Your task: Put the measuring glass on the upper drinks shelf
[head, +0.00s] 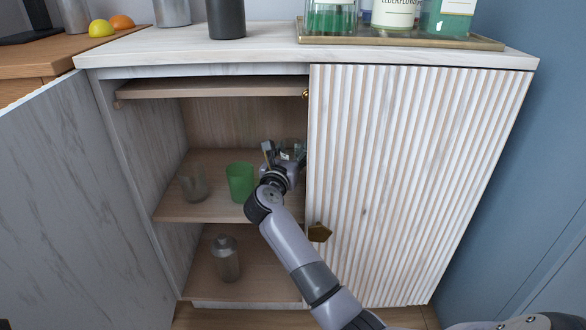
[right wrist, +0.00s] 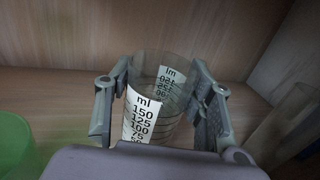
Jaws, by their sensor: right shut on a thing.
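The measuring glass (right wrist: 143,118) is a clear tumbler with a white scale marked in ml, upright between the fingers in the right wrist view. My right gripper (right wrist: 160,95) is shut on it, one finger on each side. In the head view my right gripper (head: 284,152) reaches inside the cabinet, over the right part of the upper shelf (head: 212,209); the glass is small and partly hidden there. I cannot tell whether its base touches the shelf. My left gripper is not in view.
A green tumbler (head: 240,182) and a clear glass (head: 194,184) stand on the same shelf, left of my gripper. A shaker (head: 225,258) stands on the lower shelf. The left door (head: 75,210) is open; the ribbed right door (head: 415,180) is shut, close beside my arm.

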